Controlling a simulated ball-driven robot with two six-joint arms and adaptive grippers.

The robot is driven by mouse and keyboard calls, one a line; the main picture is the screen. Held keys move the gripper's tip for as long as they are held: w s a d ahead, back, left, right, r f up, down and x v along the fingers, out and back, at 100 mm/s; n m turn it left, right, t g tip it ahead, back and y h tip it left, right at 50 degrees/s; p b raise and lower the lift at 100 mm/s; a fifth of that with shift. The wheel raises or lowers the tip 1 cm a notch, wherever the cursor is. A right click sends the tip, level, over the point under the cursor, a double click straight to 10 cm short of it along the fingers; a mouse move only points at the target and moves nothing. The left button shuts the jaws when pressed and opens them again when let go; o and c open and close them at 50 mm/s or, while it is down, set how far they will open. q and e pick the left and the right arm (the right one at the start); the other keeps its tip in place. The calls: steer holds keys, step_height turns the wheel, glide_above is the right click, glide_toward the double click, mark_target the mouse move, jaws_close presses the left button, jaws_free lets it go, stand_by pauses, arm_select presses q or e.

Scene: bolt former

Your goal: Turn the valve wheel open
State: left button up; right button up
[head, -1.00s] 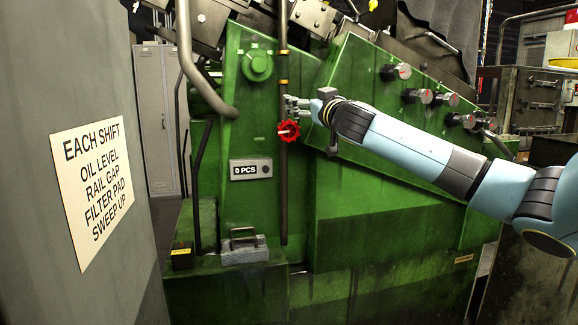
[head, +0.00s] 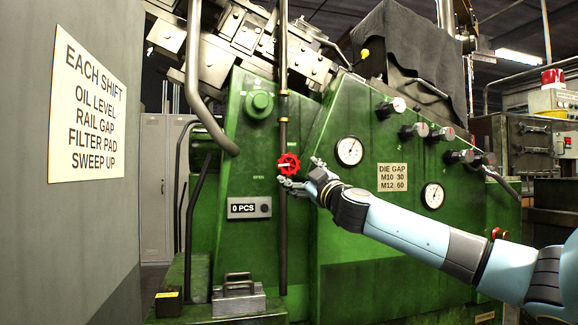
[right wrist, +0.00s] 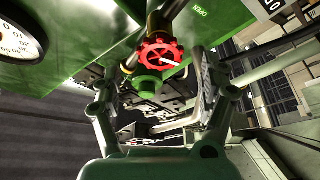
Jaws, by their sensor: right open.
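The red valve wheel (head: 288,164) sits on a dark vertical pipe (head: 283,225) in front of the green machine. In the right wrist view the wheel (right wrist: 158,55) shows a pale mark and lies ahead, between the spread fingers. My right gripper (head: 301,173) is open beside the wheel, reaching in from the lower right. One finger is below the wheel and the other to its right. I cannot tell whether a finger touches the rim. The label OPEN (right wrist: 200,10) shows on the green panel. My left gripper is not in view.
A grey counter box (head: 249,207) is left of the pipe, below the wheel. A thick grey bent pipe (head: 197,90) hangs further left. Gauges (head: 349,151) and knobs (head: 413,131) are on the sloped panel to the right. A grey wall with a sign (head: 85,110) stands at left.

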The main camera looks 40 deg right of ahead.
mark_target(291, 166)
steer(key=p+x, duration=0.1)
steer(key=x, duration=0.2)
steer(key=p+x, duration=0.1)
steer(key=x, duration=0.2)
steer(key=shift+s+a+r, duration=0.1)
steer(key=shift+r, duration=0.1)
steer(key=shift+w, duration=0.5)
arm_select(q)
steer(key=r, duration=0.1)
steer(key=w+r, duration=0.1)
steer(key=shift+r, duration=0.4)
